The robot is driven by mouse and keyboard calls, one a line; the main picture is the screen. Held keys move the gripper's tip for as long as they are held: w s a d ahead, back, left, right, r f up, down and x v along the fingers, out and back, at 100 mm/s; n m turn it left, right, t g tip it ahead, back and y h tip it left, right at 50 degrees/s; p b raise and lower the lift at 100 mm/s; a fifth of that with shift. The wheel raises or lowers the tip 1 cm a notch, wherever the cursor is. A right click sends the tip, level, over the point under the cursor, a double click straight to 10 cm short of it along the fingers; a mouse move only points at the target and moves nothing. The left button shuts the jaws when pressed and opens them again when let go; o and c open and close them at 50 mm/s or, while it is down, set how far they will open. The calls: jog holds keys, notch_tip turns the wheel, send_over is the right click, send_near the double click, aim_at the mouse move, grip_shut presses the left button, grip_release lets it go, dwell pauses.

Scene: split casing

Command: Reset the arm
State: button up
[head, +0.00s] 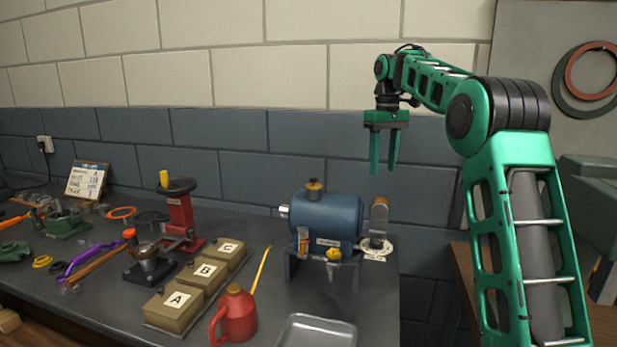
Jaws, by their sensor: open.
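My gripper (383,170) hangs in the air in the head view, pointing down. Its two green fingers are apart with nothing between them. It is above and to the right of the blue motor-like casing (328,216), clear of the bench (290,300) and of everything on it. My green arm comes from the lower right, rises, and bends left to the gripper.
Boxes lettered A (175,307), B (203,275) and C (228,251) stand mid-bench. A red oil can (234,316), a clear tray (316,332) and a red press (181,213) are nearby. Tools clutter the left. A block wall (240,150) stands behind.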

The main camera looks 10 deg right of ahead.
jog(key=s+d+f+m, duration=0.1)
jog(key=s+f+m, duration=0.2)
jog(key=s, duration=0.9)
jog(key=s+d+f+m, duration=0.1)
jog(key=s+f+m, duration=0.2)
jog(key=s, duration=0.9)
jog(key=s+f+m, duration=0.1)
jog(key=s+f, duration=0.3)
jog(key=s, duration=0.4)
jog(key=s+a+f+m, duration=0.1)
jog(key=s+f, duration=0.4)
jog(key=s, duration=0.2)
jog(key=s+f+m, duration=0.1)
jog(key=s+f, duration=0.4)
jog(key=s, duration=0.3)
jog(key=shift+s+a+m, duration=0.3)
jog(key=shift+s+a, duration=0.05)
jog(key=shift+a, duration=0.05)
jog(key=shift+w+f, duration=0.3)
jog(key=shift+w, duration=0.35)
